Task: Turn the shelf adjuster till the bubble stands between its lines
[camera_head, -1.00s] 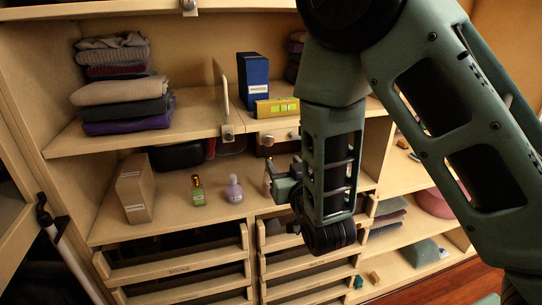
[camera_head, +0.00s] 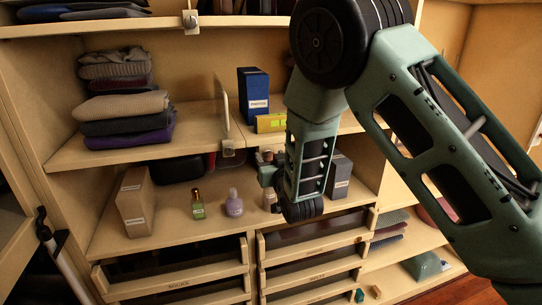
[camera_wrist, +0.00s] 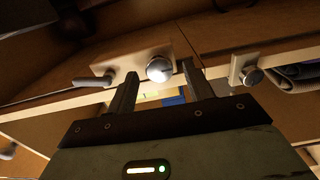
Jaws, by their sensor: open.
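A yellow level (camera_head: 270,122) lies on the right shelf (camera_head: 243,128), in front of a blue box. My arm hides its right part, and the bubble is too small to read. In the wrist view, the adjuster's round metal knob (camera_wrist: 160,69), on a plate at the shelf's front edge, is close to my fingertips. A rod with a dark grip sticks out to its left. My gripper (camera_wrist: 163,84) is open and empty, its fingers pointing toward the knob, one to each side in the picture. In the head view my gripper (camera_head: 266,170) is just below the shelf edge.
A second knobbed bracket (camera_head: 228,148) sits on the left shelf's edge; it also shows in the wrist view (camera_wrist: 247,72). The blue box (camera_head: 253,94) stands behind the level. Green (camera_head: 198,204) and purple (camera_head: 234,203) bottles stand on the lower shelf, near a brown box (camera_head: 134,201).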

